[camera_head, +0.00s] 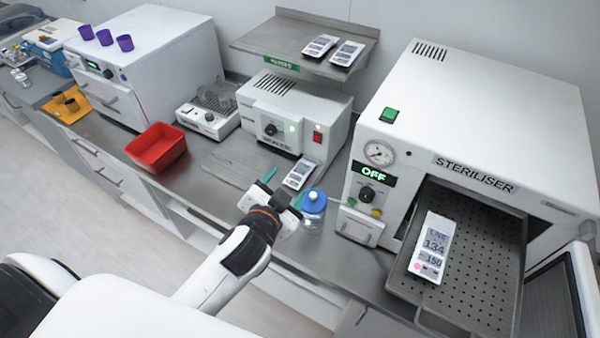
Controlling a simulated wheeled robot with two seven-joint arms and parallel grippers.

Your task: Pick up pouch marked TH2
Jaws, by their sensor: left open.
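A white pouch (301,172) with a dark printed label lies on the counter in front of the sealer. Two more pouches, the left one (320,46) and the right one (347,53), lie on the raised shelf. Another pouch (433,246), with large figures that look like 134 and 150, lies on the steriliser's pulled-out tray (480,225). I cannot make out a TH2 mark on any of them. My left gripper (283,188) is open, just in front of the counter pouch, and hides part of its near end. My right gripper is out of view.
A blue-capped bottle (313,208) stands right of my left gripper, very close. The sealer (293,115) is behind the pouch under the shelf (300,38). A red bin (156,148) stands left. The steriliser (480,120) reads OFF, its door open.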

